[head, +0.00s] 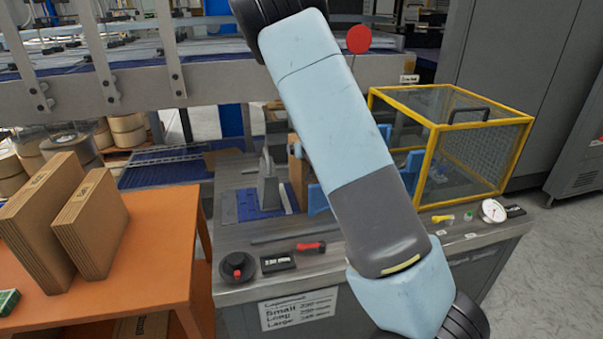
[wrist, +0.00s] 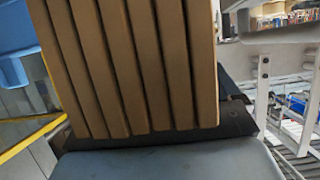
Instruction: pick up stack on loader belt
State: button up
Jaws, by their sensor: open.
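A stack of several brown cardboard sheets (wrist: 135,70) stands on edge close in front of the wrist camera. In the head view, a strip of brown (head: 297,165) shows beside my arm, above a blue surface (head: 245,207) on the grey machine bench; most of this spot is hidden by my arm. My gripper (wrist: 150,128) shows in the wrist view as dark parts at the foot of the stack, to its left and right. It is open. I cannot tell whether it touches the sheets. In the head view my gripper is hidden.
An orange table (head: 150,265) at left holds two brown cardboard stacks (head: 92,223). A yellow-framed mesh guard (head: 485,150) stands right of my arm. A black knob (head: 237,267), a red-handled tool (head: 310,247) and a gauge (head: 493,210) line the bench's front edge.

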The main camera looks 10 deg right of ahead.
jog(key=shift+w, duration=0.1)
grip_shut()
dwell(0.8)
